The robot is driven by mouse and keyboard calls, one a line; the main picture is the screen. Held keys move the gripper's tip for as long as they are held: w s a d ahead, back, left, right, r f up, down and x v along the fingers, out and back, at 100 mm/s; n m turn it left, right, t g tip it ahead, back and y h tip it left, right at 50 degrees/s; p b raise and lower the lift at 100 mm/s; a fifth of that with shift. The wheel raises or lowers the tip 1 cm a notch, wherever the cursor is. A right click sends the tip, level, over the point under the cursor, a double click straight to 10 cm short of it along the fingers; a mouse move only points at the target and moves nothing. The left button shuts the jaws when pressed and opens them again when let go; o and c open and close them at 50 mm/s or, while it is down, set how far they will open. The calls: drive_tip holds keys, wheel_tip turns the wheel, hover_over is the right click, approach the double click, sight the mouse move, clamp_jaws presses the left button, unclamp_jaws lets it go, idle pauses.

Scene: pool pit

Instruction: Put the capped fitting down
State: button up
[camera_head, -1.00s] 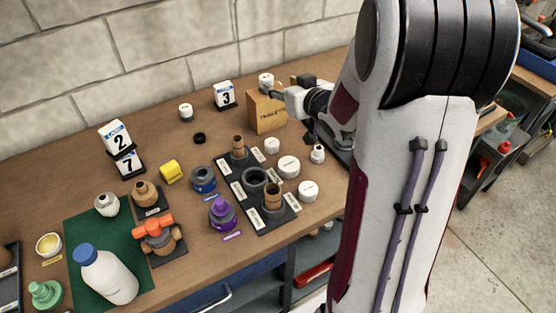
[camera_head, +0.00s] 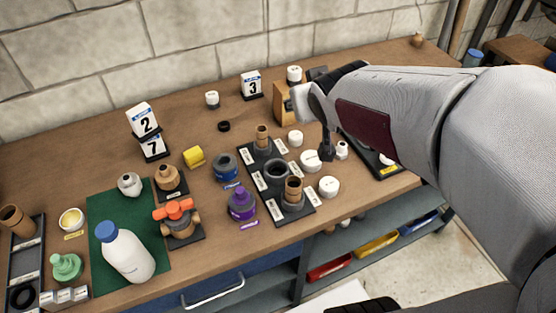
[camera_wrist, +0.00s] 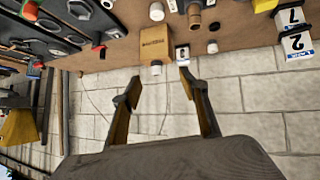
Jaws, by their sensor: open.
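A small white-capped fitting (camera_head: 294,74) stands upright on top of a wooden block (camera_head: 283,108) near the back wall. In the wrist view the scene is upside down, and the white cap (camera_wrist: 156,68) shows at the block's (camera_wrist: 154,42) upper end. My gripper (camera_wrist: 159,82) is open. Its two fingers point toward the block and wall, with the cap seen in the gap between them, apart from both. In the head view my wrist and arm hide much of the gripper beside the block, so the exact distance is unclear.
Several white caps and a black tray (camera_head: 270,198) with fittings lie in front. A white bottle (camera_head: 126,254) stands on a green mat (camera_head: 105,280).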

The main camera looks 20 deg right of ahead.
drive_tip(key=s+a+f+g+y, duration=0.1)
drive_tip(key=s+a+g, duration=0.1)
drive_tip(key=s+a, duration=0.4)
drive_tip(key=s+a+f+n+g+y, duration=0.1)
drive_tip(key=s+a, duration=0.5)
drive_tip(key=s, duration=0.8)
drive_tip(key=shift+a+n+g+y, duration=0.25)
drive_tip(key=shift+n+g+y, duration=0.05)
drive_tip(key=shift+g+y, duration=0.3)
